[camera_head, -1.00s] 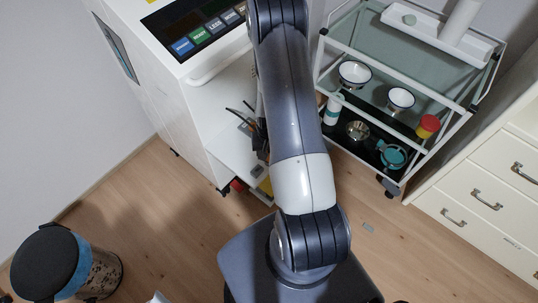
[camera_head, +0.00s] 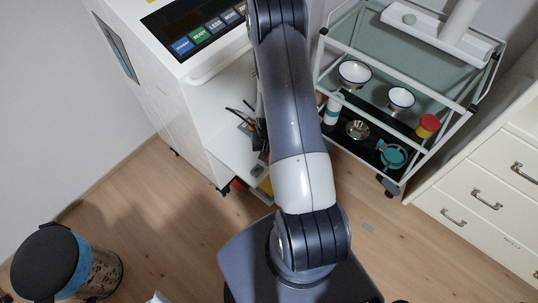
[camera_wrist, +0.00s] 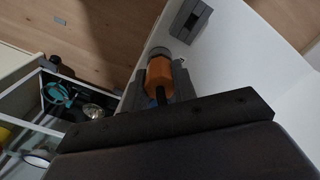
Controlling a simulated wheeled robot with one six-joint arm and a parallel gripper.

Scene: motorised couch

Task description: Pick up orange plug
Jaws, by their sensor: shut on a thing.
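The orange plug (camera_wrist: 159,73) shows in the wrist view, between the fingers of my gripper (camera_wrist: 160,80). My gripper is shut on it. A black cable end or stem joins the plug on the side towards the camera. A white panel lies close to the right of the plug, with a grey block (camera_wrist: 190,20) on it.
The white machine (camera_head: 150,90) with a button panel stands at the left. A glass-shelved cart (camera_head: 375,40) with bowls stands at the right, beside white drawers (camera_head: 490,190). A lidded bin (camera_head: 50,265) stands at the lower left. Wooden floor lies between.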

